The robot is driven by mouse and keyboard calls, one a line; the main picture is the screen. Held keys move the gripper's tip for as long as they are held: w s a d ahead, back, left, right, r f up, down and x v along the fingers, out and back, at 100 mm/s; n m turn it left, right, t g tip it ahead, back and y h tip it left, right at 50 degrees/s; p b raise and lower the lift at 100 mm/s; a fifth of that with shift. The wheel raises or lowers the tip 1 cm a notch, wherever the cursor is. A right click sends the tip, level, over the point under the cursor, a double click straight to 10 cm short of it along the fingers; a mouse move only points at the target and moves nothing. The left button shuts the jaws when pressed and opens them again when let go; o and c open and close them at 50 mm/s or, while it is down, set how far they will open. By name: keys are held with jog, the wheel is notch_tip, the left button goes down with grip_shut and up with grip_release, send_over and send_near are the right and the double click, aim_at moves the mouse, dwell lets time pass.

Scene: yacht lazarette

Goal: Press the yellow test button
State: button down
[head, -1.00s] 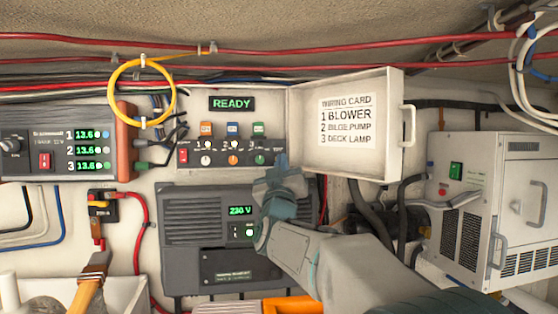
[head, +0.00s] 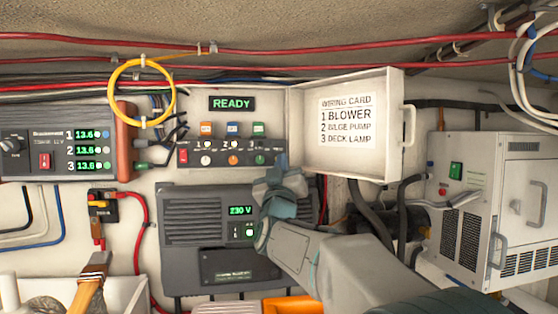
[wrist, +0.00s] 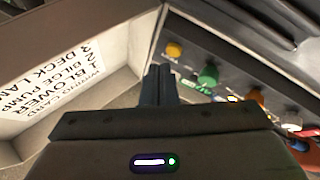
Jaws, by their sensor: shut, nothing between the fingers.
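The yellow test button (wrist: 174,49) shows in the wrist view at the end of the control panel's lower row, beside the green button (wrist: 208,75). In the head view it is hidden behind my gripper (head: 281,160), which is at the panel's right end. In the wrist view my gripper (wrist: 158,72) has its two fingers shut together, empty. The fingertips appear just short of the yellow button and slightly to its left; I see no clear contact. The control panel (head: 185,158) has a lit READY display (head: 232,103) above it.
The open cover with the wiring card (head: 346,125) stands just right of the panel, close to my gripper. A grey 230 V unit (head: 190,225) is below. A yellow cable loop (head: 112,93) hangs at left; a white machine (head: 485,205) is at right.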

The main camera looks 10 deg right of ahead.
jog(key=shift+w, duration=0.15)
dwell(0.3)
jog(key=shift+w, duration=0.3)
jog(key=shift+w, duration=0.35)
dwell(0.5)
jog(key=shift+s+b, duration=0.15)
jog(key=shift+b, duration=0.2)
jog(key=shift+s+b, duration=0.5)
jog(key=shift+s, duration=0.1)
